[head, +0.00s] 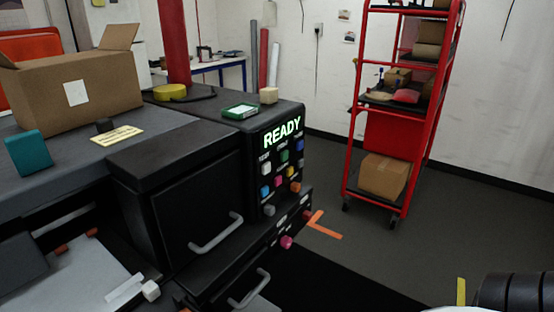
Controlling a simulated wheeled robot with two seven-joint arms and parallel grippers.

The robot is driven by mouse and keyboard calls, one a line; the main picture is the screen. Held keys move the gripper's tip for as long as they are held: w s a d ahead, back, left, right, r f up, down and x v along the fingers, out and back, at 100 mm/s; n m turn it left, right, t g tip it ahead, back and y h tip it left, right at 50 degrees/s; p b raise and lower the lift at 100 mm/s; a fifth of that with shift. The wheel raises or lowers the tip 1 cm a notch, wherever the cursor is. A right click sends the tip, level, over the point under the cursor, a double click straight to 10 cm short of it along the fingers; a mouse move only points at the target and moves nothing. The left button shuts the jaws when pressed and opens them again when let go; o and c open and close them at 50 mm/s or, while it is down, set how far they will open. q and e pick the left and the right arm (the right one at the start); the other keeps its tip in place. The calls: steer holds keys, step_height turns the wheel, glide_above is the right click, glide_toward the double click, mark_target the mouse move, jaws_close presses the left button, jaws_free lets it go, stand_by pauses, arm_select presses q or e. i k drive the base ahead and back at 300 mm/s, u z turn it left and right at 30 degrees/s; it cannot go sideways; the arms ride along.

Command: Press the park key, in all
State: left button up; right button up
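A black machine has a control panel (283,175) on its front right face, with a lit green READY display (282,133) at the top. Below the display are several small keys: a white key (266,169), a green key (284,156), a blue key (299,145), a pink key (278,181), an orange key (295,187) and a grey key (269,210), among others. Their labels are too small to read, so I cannot tell which is the park key.
A black front with a grey handle (216,234) is left of the panel. A cardboard box (92,92) and a teal block (28,153) stand on the machine's top. A red shelf cart (400,110) stands at the right. The grey floor between has room.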

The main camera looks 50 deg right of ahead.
mark_target(300, 144)
steer(key=z, duration=1.45)
